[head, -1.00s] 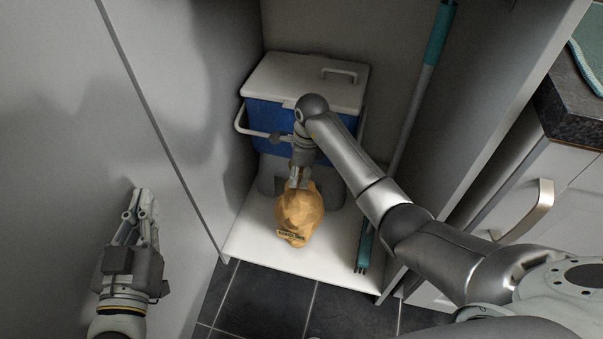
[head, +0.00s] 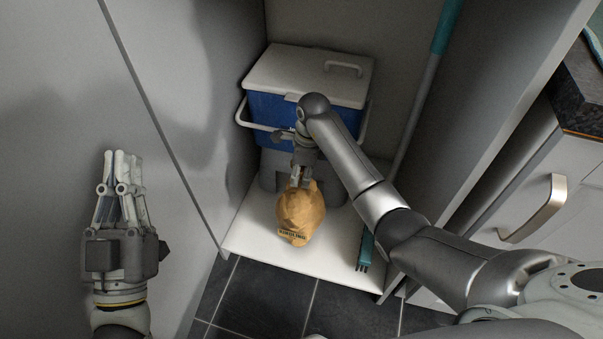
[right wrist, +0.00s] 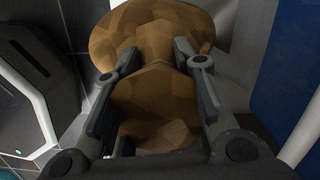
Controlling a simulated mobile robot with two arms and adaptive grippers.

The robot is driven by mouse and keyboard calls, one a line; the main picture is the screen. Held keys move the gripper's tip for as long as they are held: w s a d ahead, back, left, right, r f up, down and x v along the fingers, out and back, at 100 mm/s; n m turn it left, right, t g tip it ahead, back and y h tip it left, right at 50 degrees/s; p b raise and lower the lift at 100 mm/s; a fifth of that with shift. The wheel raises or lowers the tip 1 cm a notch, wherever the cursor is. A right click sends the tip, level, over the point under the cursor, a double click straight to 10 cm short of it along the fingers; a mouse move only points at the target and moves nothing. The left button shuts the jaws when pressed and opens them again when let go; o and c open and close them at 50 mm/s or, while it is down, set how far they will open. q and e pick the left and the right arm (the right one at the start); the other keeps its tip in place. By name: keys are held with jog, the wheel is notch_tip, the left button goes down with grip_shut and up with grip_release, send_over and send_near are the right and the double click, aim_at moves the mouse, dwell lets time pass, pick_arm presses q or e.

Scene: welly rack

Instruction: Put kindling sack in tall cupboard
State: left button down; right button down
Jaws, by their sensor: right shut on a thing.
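The kindling sack (head: 299,213) is a tan, lumpy bag with a dark label, inside the tall cupboard at the front of its white floor (head: 262,243). My right gripper (head: 300,182) is shut on the sack's upper end. In the right wrist view the sack (right wrist: 155,100) fills the space between the two fingers (right wrist: 150,65), which press on its narrow neck. I cannot tell whether the sack's base touches the cupboard floor. My left gripper (head: 121,165) is raised at the left in front of a grey panel, empty, its fingers close together.
A blue cool box (head: 270,108) with a white lid stands on a grey support behind the sack. A teal-ended pole (head: 412,115) leans at the cupboard's right side. A drawer handle (head: 538,210) and dark worktop (head: 585,90) are at right. Dark floor tiles lie in front.

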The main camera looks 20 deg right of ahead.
jog(key=c, duration=1.6)
grip_release()
jog(key=o, duration=0.5)
jog(key=shift+s+r, duration=0.1)
jog(key=shift+r, duration=0.05)
jog(key=shift+c, duration=0.2)
